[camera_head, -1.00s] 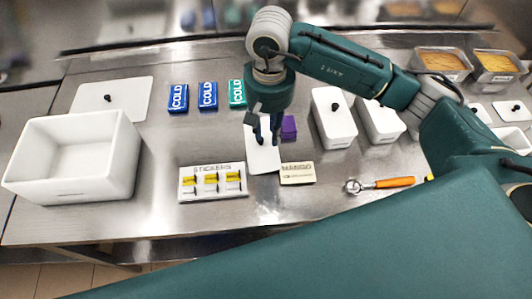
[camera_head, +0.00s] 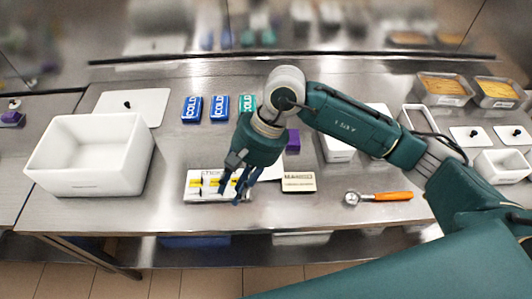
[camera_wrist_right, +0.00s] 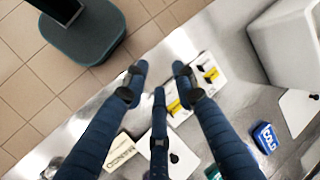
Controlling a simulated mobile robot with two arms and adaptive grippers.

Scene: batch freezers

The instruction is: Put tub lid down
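A flat white tub lid (camera_head: 270,173) lies on the steel table, mostly hidden behind my right arm in the head view. In the right wrist view the lid (camera_wrist_right: 182,166) shows with its dark knob (camera_wrist_right: 174,158), below and apart from the fingers. My right gripper (camera_head: 238,190) hangs over the right part of the white sticker holder, in front of the lid. In the right wrist view its three fingers (camera_wrist_right: 160,75) are spread with nothing between them. My left gripper is not in view.
A large open white tub (camera_head: 88,160) stands at left, with another knobbed lid (camera_head: 132,104) behind it. The sticker holder (camera_head: 196,190) and marker box (camera_head: 298,182) are near the front. An orange-handled scoop (camera_head: 385,196) lies right. Blue COLD packs (camera_head: 192,108) stand behind.

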